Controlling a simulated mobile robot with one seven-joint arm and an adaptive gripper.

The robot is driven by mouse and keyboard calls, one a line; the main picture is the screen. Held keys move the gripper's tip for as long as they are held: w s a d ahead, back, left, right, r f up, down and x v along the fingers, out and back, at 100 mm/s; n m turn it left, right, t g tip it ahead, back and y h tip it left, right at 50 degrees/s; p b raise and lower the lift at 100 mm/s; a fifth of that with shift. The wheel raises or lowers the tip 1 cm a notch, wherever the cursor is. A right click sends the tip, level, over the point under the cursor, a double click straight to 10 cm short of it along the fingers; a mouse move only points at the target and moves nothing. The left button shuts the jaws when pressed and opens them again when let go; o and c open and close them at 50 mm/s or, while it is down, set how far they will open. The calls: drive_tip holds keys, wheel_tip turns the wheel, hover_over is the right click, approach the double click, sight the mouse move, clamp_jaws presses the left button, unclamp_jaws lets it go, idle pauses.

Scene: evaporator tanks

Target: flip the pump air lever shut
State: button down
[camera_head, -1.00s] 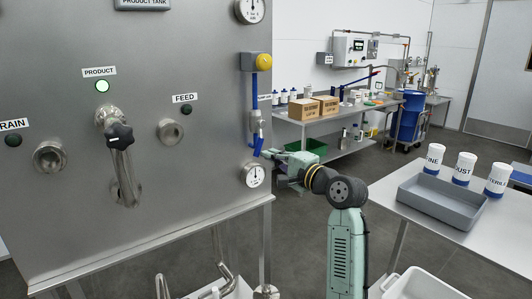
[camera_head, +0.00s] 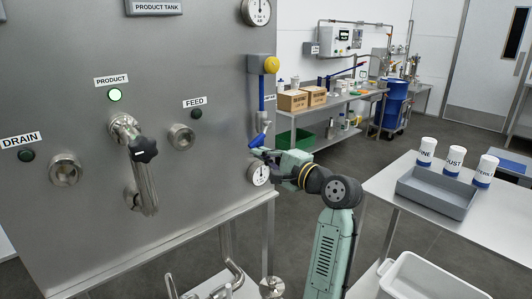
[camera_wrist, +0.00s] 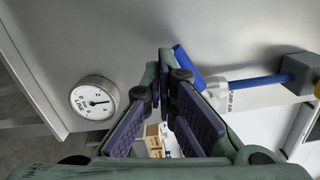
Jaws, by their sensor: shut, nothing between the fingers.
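The pump air lever (camera_head: 257,141) is a blue handle on the valve at the lower end of a blue air pipe (camera_head: 261,92), on the tank panel's right edge. In the head view it slants down to the left, away from the pipe's line. In the wrist view the lever (camera_wrist: 187,62) lies right beside my fingertips, near the "PUMP AIR" label (camera_wrist: 229,96). My gripper (camera_head: 256,151) is shut and empty, just below the lever. In the wrist view my gripper (camera_wrist: 168,72) seems to touch or nearly touch the lever; I cannot tell which.
A round line gauge (camera_head: 258,173) sits just below the lever, close to my gripper. The product valve (camera_head: 143,150) stands out from the panel. At right, a table holds a grey tray (camera_head: 437,193) and white bottles.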

drive_tip(key=m, duration=0.1)
drive_tip(key=r+m, duration=0.1)
drive_tip(key=shift+s+a+r+m, duration=0.25)
drive_tip(key=shift+a+r+m, duration=0.05)
drive_tip(key=shift+a+m, duration=0.1)
drive_tip(key=shift+s+a+r, duration=0.1)
drive_tip(key=shift+a+r, duration=0.05)
drive_tip(key=shift+r, duration=0.2)
idle(1.2)
drive_tip(key=shift+f, duration=0.1)
idle(0.8)
